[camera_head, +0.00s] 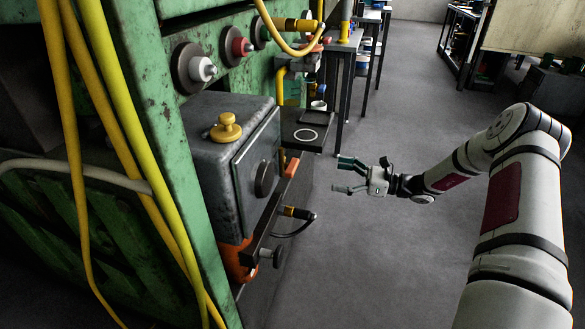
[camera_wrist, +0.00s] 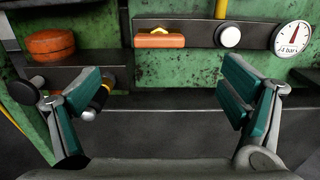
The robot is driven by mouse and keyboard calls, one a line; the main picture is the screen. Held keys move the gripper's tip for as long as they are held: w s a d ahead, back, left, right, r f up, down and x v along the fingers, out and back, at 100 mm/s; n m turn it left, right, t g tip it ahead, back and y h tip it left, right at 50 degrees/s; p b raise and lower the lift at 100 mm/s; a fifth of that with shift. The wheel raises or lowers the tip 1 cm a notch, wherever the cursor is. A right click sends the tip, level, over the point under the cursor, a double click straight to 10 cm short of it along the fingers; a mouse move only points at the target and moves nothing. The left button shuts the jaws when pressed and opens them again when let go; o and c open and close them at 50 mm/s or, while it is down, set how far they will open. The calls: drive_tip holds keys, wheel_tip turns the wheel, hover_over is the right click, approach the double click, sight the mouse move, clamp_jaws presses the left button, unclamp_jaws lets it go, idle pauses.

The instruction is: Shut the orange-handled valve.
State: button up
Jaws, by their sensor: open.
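An orange bar-shaped handle (camera_head: 291,165) shows at the right of the grey box in the head view. In the wrist view the orange handle (camera_wrist: 160,41) lies level along a dark plate, above the middle of the gap between my fingers. My gripper (camera_head: 342,175) is open and empty, in free air to the right of the handle in the head view. In the wrist view my gripper (camera_wrist: 161,85) has its two teal fingers wide apart, touching nothing. A round orange part (camera_wrist: 50,43) is at the upper left there; I cannot tell its function.
A white round button (camera_wrist: 229,35) and a gauge (camera_wrist: 291,37) are right of the handle. A black knob (camera_wrist: 22,88) and a yellow-banded connector (camera_head: 297,212) with a cable are near. A grey box (camera_head: 215,150) has a yellow knob on top. The floor around my gripper is clear.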

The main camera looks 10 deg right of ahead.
sight(296, 167)
drive_tip(key=b+x, duration=0.2)
drive_tip(key=x, duration=1.1)
drive_tip(key=shift+a, duration=0.1)
drive_tip(key=c, duration=1.1)
